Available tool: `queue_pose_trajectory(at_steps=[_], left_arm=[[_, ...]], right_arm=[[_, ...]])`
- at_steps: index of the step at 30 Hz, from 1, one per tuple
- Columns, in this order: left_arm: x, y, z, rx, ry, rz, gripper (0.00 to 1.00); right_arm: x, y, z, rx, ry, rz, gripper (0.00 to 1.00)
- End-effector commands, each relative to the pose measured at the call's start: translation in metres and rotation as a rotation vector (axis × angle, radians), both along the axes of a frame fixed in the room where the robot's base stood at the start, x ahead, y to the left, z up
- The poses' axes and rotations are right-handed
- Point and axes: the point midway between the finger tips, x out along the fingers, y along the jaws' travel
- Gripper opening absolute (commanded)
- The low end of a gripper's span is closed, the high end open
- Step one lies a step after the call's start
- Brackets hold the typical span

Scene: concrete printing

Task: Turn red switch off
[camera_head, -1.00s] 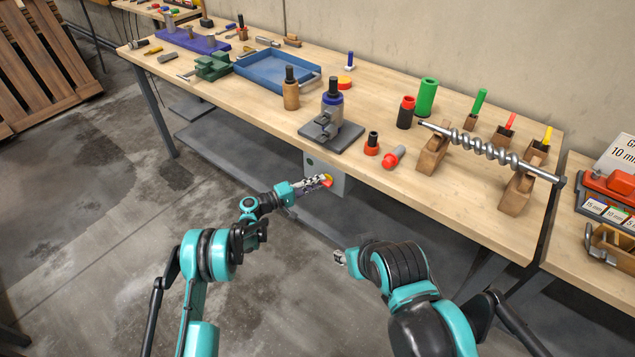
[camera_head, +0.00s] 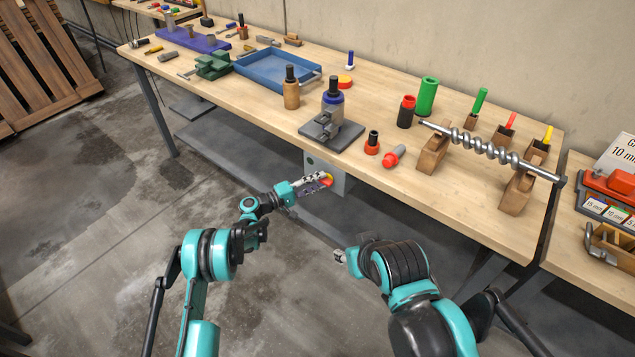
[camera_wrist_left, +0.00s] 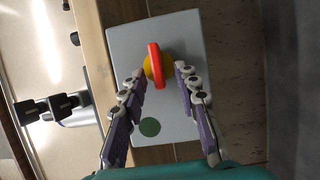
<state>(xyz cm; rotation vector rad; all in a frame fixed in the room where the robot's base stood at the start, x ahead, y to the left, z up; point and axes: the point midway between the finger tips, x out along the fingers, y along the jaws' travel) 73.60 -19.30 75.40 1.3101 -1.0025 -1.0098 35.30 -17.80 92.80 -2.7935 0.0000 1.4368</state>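The red switch (camera_wrist_left: 156,66) is a red bar handle on a round yellow base (camera_wrist_left: 168,67), mounted on a grey box (camera_wrist_left: 178,115). In the left wrist view the bar stands nearly upright in the picture. In the head view the box (camera_head: 311,161) hangs under the workbench's front edge, and the switch (camera_head: 328,182) is partly hidden by my left gripper (camera_head: 322,180). In the left wrist view my left gripper (camera_wrist_left: 160,73) is open, with one fingertip on each side of the bar and gaps visible. My right gripper (camera_head: 340,257) is away from the switch, mostly hidden by its arm.
A green round spot (camera_wrist_left: 150,127) is on the box's face. The workbench (camera_head: 250,113) is above the box, with a grey clamp base (camera_head: 332,137), red cone (camera_head: 394,156) and auger (camera_head: 480,147) on top. A lower shelf (camera_head: 240,155) runs beneath it.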

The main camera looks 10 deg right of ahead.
Motion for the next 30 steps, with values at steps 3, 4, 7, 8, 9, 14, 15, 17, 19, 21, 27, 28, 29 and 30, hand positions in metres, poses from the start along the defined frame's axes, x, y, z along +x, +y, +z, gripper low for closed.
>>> queue_pose_trajectory(at_steps=[3, 4, 7, 8, 9, 14, 15, 17, 19, 21, 27, 28, 29, 30], left_arm=[[-0.002, 0.008, 0.0, 0.0, 0.0, 0.002, 0.31], [-0.003, 0.012, 0.0, 0.0, 0.0, 0.002, 0.31], [-0.007, 0.031, 0.0, 0.0, 0.0, 0.004, 0.31], [-0.009, 0.037, 0.0, 0.0, 0.0, 0.004, 0.31], [-0.011, 0.046, 0.0, 0.0, 0.0, 0.004, 0.31], [-0.021, 0.08, -0.001, 0.0, 0.0, 0.003, 0.31], [-0.023, 0.087, -0.001, 0.0, 0.0, 0.004, 0.31], [-0.026, 0.096, -0.001, 0.0, 0.0, 0.003, 0.31], [-0.028, 0.105, -0.001, 0.0, 0.0, 0.002, 0.31], [-0.03, 0.111, -0.001, 0.0, 0.0, 0.002, 0.31], [-0.032, 0.116, -0.001, 0.0, 0.0, 0.0, 0.31], [-0.032, 0.116, -0.001, 0.0, 0.0, 0.0, 0.31], [-0.032, 0.116, -0.001, 0.0, 0.0, 0.0, 0.31], [-0.032, 0.116, -0.001, 0.0, 0.0, 0.0, 0.31]], right_arm=[[0.0, 0.0, 0.0, 0.0, 0.0, 0.0, 0.4], [0.0, 0.0, 0.0, 0.0, 0.0, 0.0, 0.4], [0.0, 0.0, 0.0, 0.0, 0.0, 0.0, 0.4], [0.0, 0.0, 0.0, 0.0, 0.0, 0.0, 0.4], [0.0, 0.0, 0.0, 0.0, 0.0, 0.0, 0.4], [0.0, 0.0, 0.0, 0.0, 0.0, 0.0, 0.4], [0.0, 0.0, 0.0, 0.0, 0.0, 0.0, 0.4], [0.0, 0.0, 0.0, 0.0, 0.0, 0.0, 0.4], [0.0, 0.0, 0.0, 0.0, 0.0, 0.0, 0.4], [0.0, 0.0, 0.0, 0.0, 0.0, 0.0, 0.4], [0.0, 0.0, 0.0, 0.0, 0.0, 0.0, 0.4], [0.0, 0.0, 0.0, 0.0, 0.0, 0.0, 0.4], [0.0, 0.0, 0.0, 0.0, 0.0, 0.0, 0.4], [0.0, 0.0, 0.0, 0.0, 0.0, 0.0, 0.4]])
